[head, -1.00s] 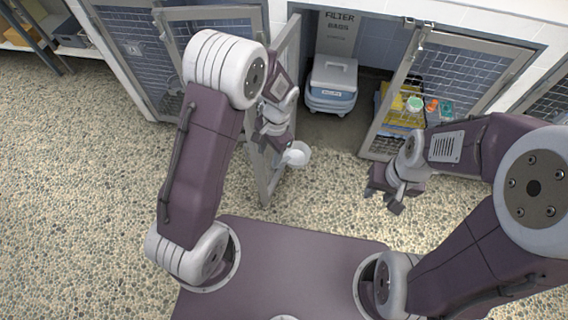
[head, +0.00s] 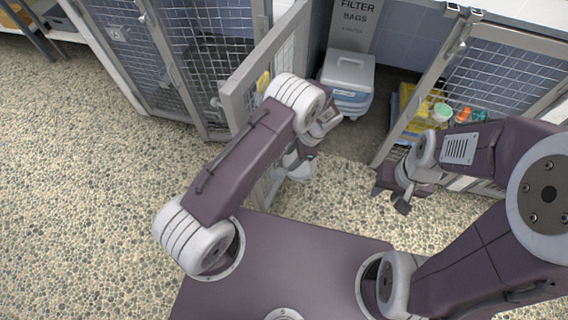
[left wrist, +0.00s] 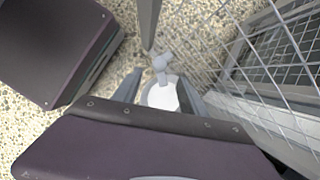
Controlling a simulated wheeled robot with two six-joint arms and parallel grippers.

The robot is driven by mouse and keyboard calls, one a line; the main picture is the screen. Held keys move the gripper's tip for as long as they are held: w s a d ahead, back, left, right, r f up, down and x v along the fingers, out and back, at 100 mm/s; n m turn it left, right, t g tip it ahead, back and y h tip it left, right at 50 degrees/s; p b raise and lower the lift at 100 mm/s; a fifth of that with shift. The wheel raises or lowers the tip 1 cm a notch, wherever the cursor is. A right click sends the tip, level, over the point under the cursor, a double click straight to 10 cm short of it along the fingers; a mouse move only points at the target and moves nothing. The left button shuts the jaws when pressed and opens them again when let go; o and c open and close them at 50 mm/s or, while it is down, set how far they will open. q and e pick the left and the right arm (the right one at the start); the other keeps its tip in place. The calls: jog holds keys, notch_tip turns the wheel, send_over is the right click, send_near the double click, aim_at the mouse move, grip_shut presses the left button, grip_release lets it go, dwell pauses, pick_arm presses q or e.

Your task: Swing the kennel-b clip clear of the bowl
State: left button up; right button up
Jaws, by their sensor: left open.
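A pale bowl (head: 300,172) hangs low at the open mesh door in the middle of the head view, partly hidden by my left arm. In the left wrist view the white bowl (left wrist: 161,96) lies between my fingers, its near side hidden by the gripper body. A small light-grey clip (left wrist: 161,64) shows at the bowl's far rim, close to a grey door post; I cannot tell whether it touches the bowl. My left gripper (head: 297,158) is open at the bowl, with a finger on each side of it. My right gripper (head: 392,197) is open and empty, in front of the right door.
The open mesh door (head: 262,62) stands close beside my left arm. A grey-lidded bin (head: 347,80) stands inside the middle bay. Bottles and a yellow item lie behind the right mesh door (head: 500,75). The pebbled floor (head: 90,190) at left is clear.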

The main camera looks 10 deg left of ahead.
aim_at(281, 170)
pick_arm(q)
jog(key=b+x, duration=0.3)
jog(key=x, duration=0.6)
jog(key=shift+d, duration=0.1)
jog(key=shift+r, duration=0.1)
grip_shut()
